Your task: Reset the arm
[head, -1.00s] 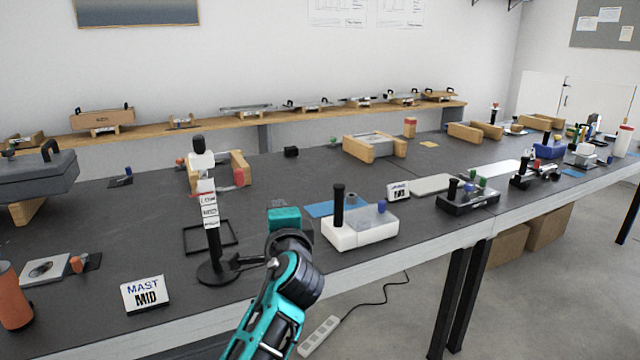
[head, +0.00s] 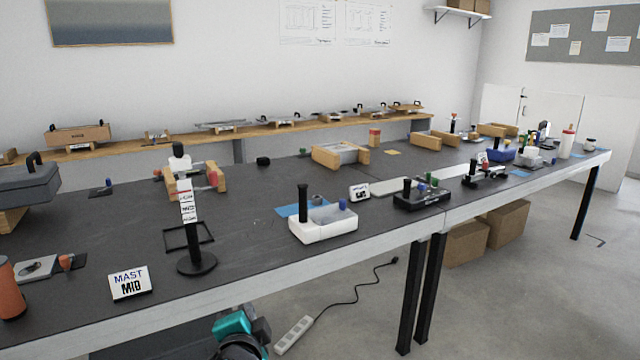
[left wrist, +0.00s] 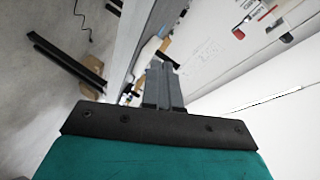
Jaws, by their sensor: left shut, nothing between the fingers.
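My left gripper shows in the left wrist view (left wrist: 163,88) with its two dark fingers together and nothing between them. In the head view only the teal and black part of my left arm (head: 236,330) shows at the bottom edge, below and in front of the table's front edge. The gripper is clear of the tabletop objects. My right gripper is in neither view.
A long dark table (head: 95,230) runs across the view. A black mast stand (head: 196,262), a MAST MID sign (head: 130,283) and a white holder (head: 323,224) stand near its front edge. A power strip (head: 293,334) lies on the floor. Open floor lies at right.

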